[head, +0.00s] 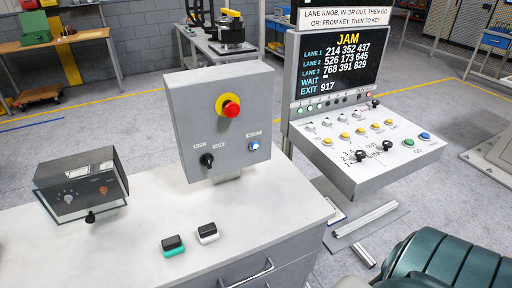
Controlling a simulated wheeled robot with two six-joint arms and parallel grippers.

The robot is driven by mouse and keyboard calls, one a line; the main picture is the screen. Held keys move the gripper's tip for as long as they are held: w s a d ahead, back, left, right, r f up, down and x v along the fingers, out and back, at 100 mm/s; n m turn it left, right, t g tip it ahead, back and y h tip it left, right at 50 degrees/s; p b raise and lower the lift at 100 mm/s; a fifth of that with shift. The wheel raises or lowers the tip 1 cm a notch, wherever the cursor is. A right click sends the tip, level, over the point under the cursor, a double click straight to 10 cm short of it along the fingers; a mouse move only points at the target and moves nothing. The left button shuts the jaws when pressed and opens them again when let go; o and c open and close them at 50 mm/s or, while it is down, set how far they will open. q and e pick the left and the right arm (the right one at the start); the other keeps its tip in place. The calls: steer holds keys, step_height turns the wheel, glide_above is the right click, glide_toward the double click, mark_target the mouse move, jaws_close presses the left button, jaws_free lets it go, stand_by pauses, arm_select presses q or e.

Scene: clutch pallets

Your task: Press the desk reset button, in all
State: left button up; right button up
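A grey control box (190,120) stands upright on the desk (140,255). A small blue-and-white button (253,145) is at the right of its face, under a small label that seems to read RESET. A red mushroom button (231,109) on a yellow collar sits higher up. A black knob (207,160) is at the lower left of the face. Neither of my grippers shows in the head view, and nothing covers the blue-and-white button.
A console (340,165) at the right has knobs, yellow buttons, a green and a blue button, and a screen (337,72) reading JAM. A dark box (82,188) with dials and two stamp-like blocks, one green-based (174,246) and one white-based (207,233), are on the desk.

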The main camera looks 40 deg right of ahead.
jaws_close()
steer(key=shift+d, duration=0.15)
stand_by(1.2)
